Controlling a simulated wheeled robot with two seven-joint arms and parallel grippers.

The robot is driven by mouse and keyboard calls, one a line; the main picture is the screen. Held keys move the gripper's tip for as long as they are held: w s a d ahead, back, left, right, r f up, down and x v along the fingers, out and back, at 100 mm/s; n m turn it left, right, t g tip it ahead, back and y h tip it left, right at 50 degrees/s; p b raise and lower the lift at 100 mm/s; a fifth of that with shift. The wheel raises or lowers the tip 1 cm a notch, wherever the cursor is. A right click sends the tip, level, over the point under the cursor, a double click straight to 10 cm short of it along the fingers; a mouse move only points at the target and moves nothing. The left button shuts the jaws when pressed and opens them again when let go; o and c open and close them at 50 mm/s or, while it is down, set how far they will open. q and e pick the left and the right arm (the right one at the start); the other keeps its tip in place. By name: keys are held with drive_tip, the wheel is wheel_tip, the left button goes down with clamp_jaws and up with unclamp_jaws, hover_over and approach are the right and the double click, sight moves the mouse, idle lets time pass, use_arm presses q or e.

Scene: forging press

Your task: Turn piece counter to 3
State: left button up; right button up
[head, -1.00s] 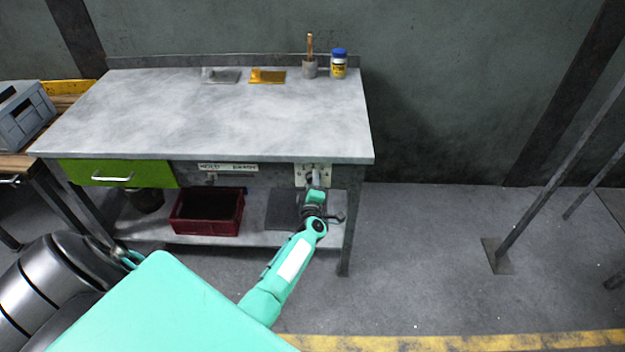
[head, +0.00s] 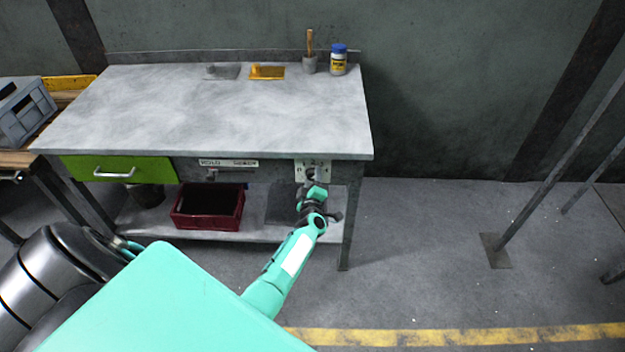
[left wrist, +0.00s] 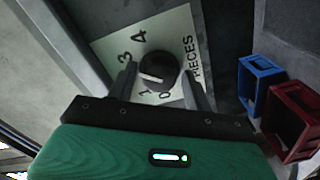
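The piece counter is a dark round knob (left wrist: 158,70) on a pale plate (left wrist: 180,35) marked PIECES, with 0, 1, 3 and 4 legible in the left wrist view. Its white pointer line faces the gap between 1 and 3, where a finger covers part of the plate. My left gripper (left wrist: 160,80) is open, with one finger on each side of the knob; I see no clear contact. In the head view the plate (head: 325,166) is on the workbench's front right, and my left gripper (head: 312,181) is just in front of it. My right gripper is not in view.
The workbench (head: 215,115) has a green drawer (head: 135,169) at its front left. A dark red crate (head: 208,208) stands on its lower shelf. A brush in a pot (head: 309,64) and a blue-capped jar (head: 339,62) stand at the back. The floor to the right is mostly clear.

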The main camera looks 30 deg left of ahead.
use_arm(q)
drive_tip(key=shift+o, duration=0.3)
drive_tip(key=v, duration=1.4)
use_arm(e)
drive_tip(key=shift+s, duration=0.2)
use_arm(q)
drive_tip(key=shift+w+f, duration=0.1)
